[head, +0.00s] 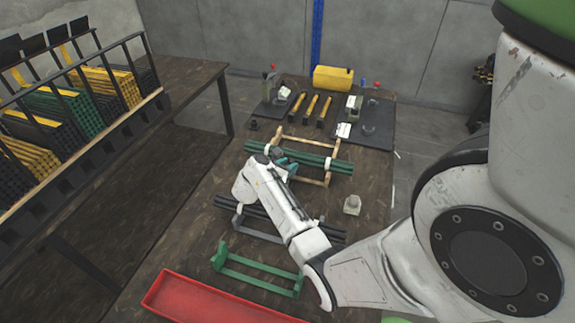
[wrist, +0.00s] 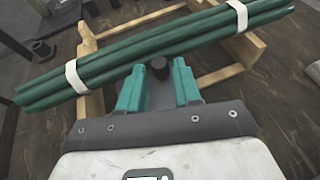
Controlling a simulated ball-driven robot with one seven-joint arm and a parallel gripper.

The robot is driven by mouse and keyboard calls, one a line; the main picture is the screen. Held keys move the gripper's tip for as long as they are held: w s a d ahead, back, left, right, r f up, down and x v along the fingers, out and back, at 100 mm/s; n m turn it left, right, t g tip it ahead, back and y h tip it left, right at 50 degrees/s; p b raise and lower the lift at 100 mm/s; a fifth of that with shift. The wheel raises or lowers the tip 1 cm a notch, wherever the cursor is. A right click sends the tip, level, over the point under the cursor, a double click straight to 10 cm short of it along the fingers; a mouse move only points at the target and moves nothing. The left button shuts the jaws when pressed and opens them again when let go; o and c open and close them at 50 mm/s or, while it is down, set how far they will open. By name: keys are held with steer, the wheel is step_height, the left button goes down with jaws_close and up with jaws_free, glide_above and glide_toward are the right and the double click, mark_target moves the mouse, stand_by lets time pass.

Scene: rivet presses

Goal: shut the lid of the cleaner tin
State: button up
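No tin with a lid can be made out for certain. A small pale grey object (head: 352,204) with a narrower top stands on the table right of my forearm; it is too small to tell whether it is the cleaner tin. My gripper (head: 284,163) is over the table at the wooden rack. In the wrist view its teal fingers (wrist: 160,92) are apart with no object clasped. A dark round knob (wrist: 160,68) shows between them; I cannot tell what it belongs to. The green rod bundle (wrist: 140,52) with white straps lies just beyond the fingertips.
The wooden rack (head: 278,141) holds the green rods. Dark rods (head: 262,218) lie under my forearm. A green rack (head: 254,272) and red tray (head: 205,300) are nearer. A yellow container (head: 333,77), yellow-black bars (head: 312,105) and presses stand at the back. Shelving is left.

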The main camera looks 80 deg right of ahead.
steer(key=shift+d, duration=0.15)
jaws_close()
stand_by(0.5)
